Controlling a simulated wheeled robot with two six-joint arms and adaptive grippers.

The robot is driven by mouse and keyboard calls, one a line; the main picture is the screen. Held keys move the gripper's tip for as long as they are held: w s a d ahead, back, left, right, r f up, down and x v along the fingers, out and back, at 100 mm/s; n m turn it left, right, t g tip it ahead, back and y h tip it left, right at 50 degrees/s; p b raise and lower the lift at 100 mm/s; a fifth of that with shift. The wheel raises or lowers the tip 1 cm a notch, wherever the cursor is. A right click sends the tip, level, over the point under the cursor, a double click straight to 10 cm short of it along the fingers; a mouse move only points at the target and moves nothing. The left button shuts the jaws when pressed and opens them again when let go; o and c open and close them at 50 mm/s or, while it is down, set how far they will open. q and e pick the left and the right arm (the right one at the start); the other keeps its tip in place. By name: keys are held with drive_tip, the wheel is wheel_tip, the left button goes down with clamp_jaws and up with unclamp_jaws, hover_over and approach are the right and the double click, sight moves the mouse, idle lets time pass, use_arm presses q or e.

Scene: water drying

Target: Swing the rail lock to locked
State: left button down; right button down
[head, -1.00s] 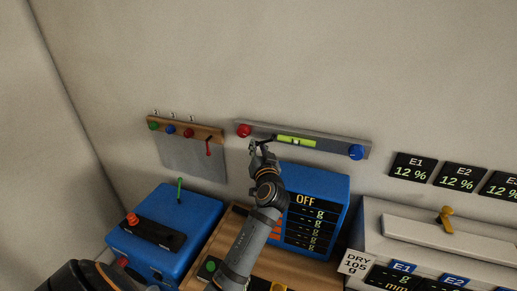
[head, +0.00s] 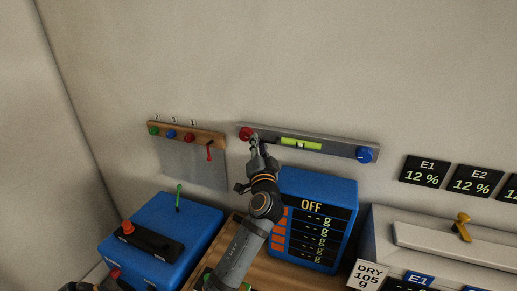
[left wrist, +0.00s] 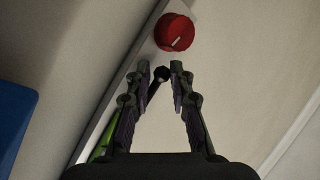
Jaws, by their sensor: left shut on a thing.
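A grey rail (head: 343,149) is fixed on the wall, with a red knob (head: 246,134) at its left end, a blue knob (head: 365,155) at its right end and a yellow-green level vial (head: 301,144). My left gripper (head: 257,142) is at the rail's left part, just right of and below the red knob. In the left wrist view, a small dark lever with a round end (left wrist: 161,74) shows between the fingers (left wrist: 160,80), which are shut on it. The red knob (left wrist: 173,32) is just beyond the fingertips. The fingers partly hide the lever in the head view.
A wooden strip (head: 210,137) with coloured knobs and a red lever (head: 209,151) hangs to the left. Below stand a blue box (head: 190,221) with a green lever and a blue display unit (head: 330,186) reading OFF. The wall above the rail is clear.

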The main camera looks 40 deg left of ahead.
use_arm(q)
drive_tip(key=shift+r, duration=0.4)
drive_tip(key=c, duration=1.4)
unclamp_jaws()
drive_tip(key=shift+o, duration=1.1)
drive_tip(key=shift+w+f, duration=0.15)
drive_tip(key=shift+f, duration=0.05)
drive_tip(key=v, duration=0.7)
drive_tip(key=shift+s+d, duration=0.15)
drive_tip(key=shift+s, duration=0.15)
drive_tip(key=shift+f, duration=0.1)
